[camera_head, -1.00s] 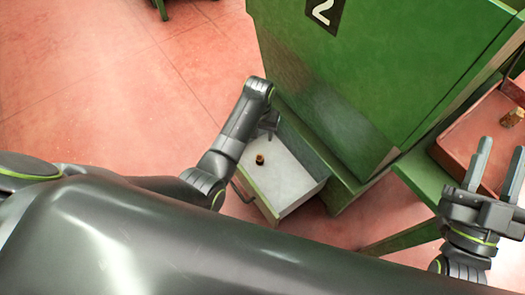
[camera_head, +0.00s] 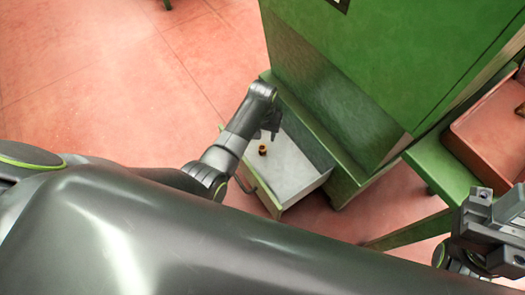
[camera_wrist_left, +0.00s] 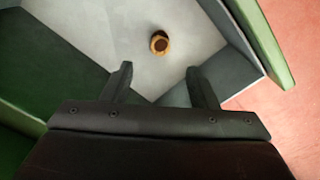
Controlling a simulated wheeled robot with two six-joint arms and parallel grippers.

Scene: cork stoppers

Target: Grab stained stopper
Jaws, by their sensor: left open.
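A small cork stopper with a dark brown stained top (camera_head: 262,150) lies in an open, light-floored drawer (camera_head: 299,181) low on the green cabinet. In the left wrist view the stopper (camera_wrist_left: 159,43) sits just beyond the fingertips, roughly centred between them. My left gripper (camera_head: 271,133) is open and empty, over the drawer at its inner side. The wrist view shows its two fingers (camera_wrist_left: 161,74) spread apart, not touching the stopper. My right gripper (camera_head: 490,215) is at the right edge, and its fingers do not show clearly.
The tall green cabinet (camera_head: 350,80) rises behind the drawer. A green bench (camera_head: 440,172) with a reddish tray (camera_head: 470,140) stands at the right. Reddish tiled floor (camera_head: 100,90) is open at the left.

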